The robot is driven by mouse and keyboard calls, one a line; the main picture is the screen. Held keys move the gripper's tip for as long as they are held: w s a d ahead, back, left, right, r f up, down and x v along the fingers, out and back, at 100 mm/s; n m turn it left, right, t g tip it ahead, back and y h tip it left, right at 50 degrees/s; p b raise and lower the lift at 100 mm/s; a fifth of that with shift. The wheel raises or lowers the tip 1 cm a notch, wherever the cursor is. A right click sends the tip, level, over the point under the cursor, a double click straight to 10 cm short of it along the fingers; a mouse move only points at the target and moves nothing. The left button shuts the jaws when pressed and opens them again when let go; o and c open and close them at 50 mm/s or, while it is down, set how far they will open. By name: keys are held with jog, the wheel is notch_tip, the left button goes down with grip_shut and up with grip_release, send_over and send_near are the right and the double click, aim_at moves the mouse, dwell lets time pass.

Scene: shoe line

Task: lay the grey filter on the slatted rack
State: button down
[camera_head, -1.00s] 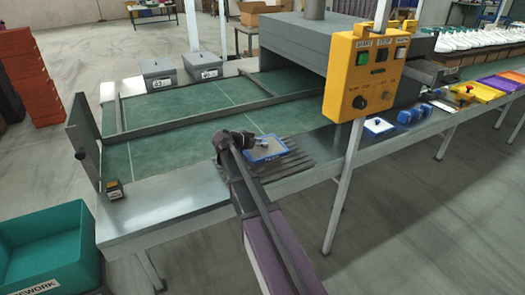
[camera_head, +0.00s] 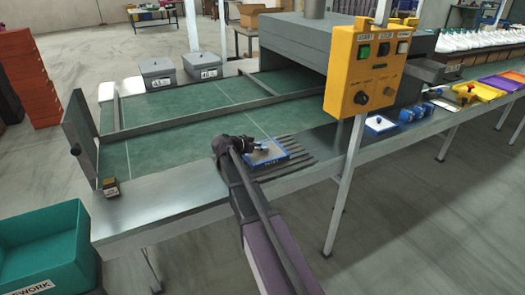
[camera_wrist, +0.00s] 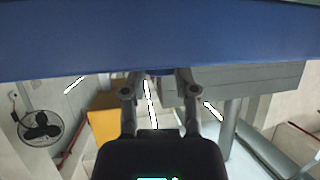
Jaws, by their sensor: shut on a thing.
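The grey filter (camera_head: 268,153), a flat panel with a blue frame, is held over the slatted rack (camera_head: 298,164) in the head view. The dark ribbed rack lies on the bench's front edge, and its right and front slats show beyond the filter. My gripper (camera_head: 250,147) is shut on the filter at its handle. The filter's blue underside or edge (camera_wrist: 160,40) fills the top of the wrist view, above my gripper's fingers (camera_wrist: 160,82). I cannot tell whether the filter touches the rack. My gripper and arm hide its left part.
A yellow control box (camera_head: 370,72) on a post stands right of the rack. A white, blue-edged panel (camera_head: 379,124) and blue items (camera_head: 410,113) lie farther right. A small dark box (camera_head: 111,187) sits at left. The metal bench top (camera_head: 165,196) between is clear.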

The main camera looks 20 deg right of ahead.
jog(key=shift+f, duration=0.35)
jog(key=shift+s+f+b, duration=0.15)
jog(key=shift+s+b, duration=0.2)
jog(key=shift+b, duration=0.3)
jog(key=shift+c, duration=1.9)
grip_release()
jog(key=shift+s, duration=0.25)
jog(key=shift+p, duration=0.3)
jog(key=shift+r, duration=0.3)
jog(key=w+p+v, duration=0.1)
jog(key=p+v, duration=0.5)
jog(key=v, duration=0.6)
